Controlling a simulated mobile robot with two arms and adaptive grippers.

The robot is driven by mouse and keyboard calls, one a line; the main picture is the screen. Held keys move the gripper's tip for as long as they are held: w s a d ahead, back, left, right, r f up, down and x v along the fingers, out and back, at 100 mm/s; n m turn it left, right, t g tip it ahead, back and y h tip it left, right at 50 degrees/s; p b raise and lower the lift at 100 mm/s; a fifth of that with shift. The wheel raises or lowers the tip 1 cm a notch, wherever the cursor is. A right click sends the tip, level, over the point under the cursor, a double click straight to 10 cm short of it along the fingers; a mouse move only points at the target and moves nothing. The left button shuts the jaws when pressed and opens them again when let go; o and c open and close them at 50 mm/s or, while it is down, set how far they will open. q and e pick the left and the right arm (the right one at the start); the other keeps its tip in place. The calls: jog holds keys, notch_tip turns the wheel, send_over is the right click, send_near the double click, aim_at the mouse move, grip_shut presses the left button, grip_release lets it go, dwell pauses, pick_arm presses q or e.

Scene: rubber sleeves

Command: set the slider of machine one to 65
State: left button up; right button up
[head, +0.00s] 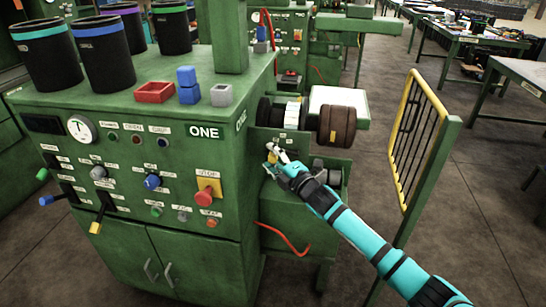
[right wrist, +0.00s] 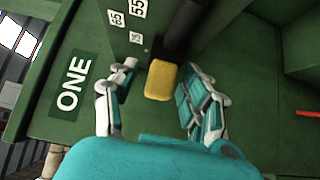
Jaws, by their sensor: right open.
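Machine one (head: 225,235) is a green cabinet with the sign ONE (head: 204,132), which also shows in the right wrist view (right wrist: 73,84). On its right side, a yellow slider knob (right wrist: 160,80) sits at the end of a dark bar in the right wrist view. Small number plates, among them 65 (right wrist: 117,18) and 55 (right wrist: 138,8), are beside the bar. My right gripper (head: 273,155) is at this side of the machine. In the right wrist view its open fingers (right wrist: 156,78) stand on either side of the knob, with gaps visible. My left gripper is out of view.
A brown roller (head: 337,126) sticks out above my right gripper. A yellow-edged guard (head: 414,140) stands right of my arm. Red and blue boxes and dark sleeves stand on the machine top. The front panel has several knobs and a red stop button (head: 207,192).

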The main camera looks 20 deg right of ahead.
jog(key=shift+w, duration=0.1)
grip_shut()
dwell(0.3)
jog(key=shift+s+d+p, duration=0.3)
jog(key=shift+s+d, duration=0.25)
jog(key=shift+d, duration=0.35)
grip_release()
jog(key=v, duration=1.2)
jog(key=shift+f, duration=0.1)
